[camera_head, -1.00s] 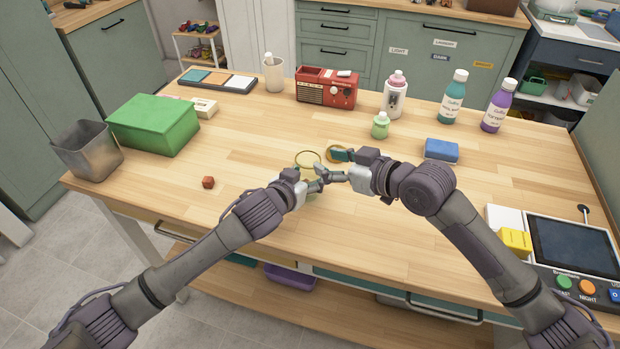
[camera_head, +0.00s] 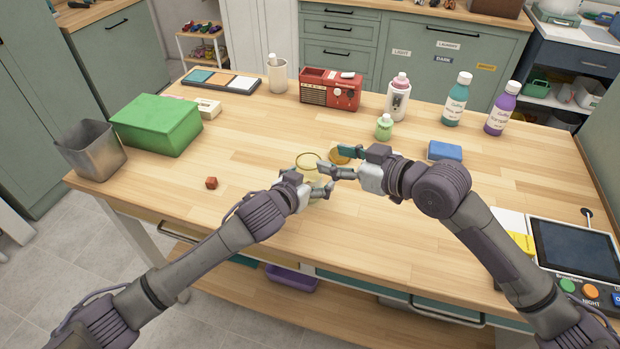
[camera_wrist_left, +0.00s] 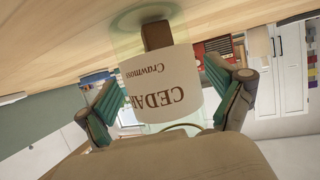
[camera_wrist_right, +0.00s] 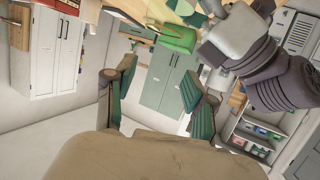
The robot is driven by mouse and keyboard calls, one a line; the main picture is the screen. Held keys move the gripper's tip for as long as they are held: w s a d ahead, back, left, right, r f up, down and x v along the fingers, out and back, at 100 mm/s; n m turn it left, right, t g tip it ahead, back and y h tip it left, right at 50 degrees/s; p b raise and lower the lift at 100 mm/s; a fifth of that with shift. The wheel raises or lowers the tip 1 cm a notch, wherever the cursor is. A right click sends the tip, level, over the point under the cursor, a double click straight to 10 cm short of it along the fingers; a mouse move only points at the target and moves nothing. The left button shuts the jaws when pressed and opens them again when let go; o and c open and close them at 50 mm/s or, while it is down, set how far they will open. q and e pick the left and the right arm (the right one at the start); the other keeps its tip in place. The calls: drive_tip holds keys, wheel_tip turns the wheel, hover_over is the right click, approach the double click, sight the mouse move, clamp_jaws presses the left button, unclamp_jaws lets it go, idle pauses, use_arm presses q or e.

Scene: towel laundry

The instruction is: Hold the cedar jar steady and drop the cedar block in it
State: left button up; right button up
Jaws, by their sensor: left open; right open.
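The glass cedar jar (camera_head: 308,160) stands on the table, partly hidden by my grippers. In the left wrist view it shows inverted, with a white CEDAR label (camera_wrist_left: 168,88). A brown block (camera_wrist_left: 157,34) shows through the glass beside the label and appears to be inside the jar. My left gripper (camera_head: 308,184) is open, its fingers on both sides of the jar, with visible gaps. My right gripper (camera_head: 337,162) is open and empty just right of the jar.
A green box (camera_head: 158,124) and a metal bin (camera_head: 92,150) stand at the left. A red radio (camera_head: 330,90), a small green bottle (camera_head: 384,127) and taller bottles stand behind. A blue sponge (camera_head: 445,150) and a control panel (camera_head: 575,248) are at the right. The left-front table is mostly clear.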

use_arm(q)
drive_tip(key=v, duration=1.2)
drive_tip(key=shift+f, duration=0.1)
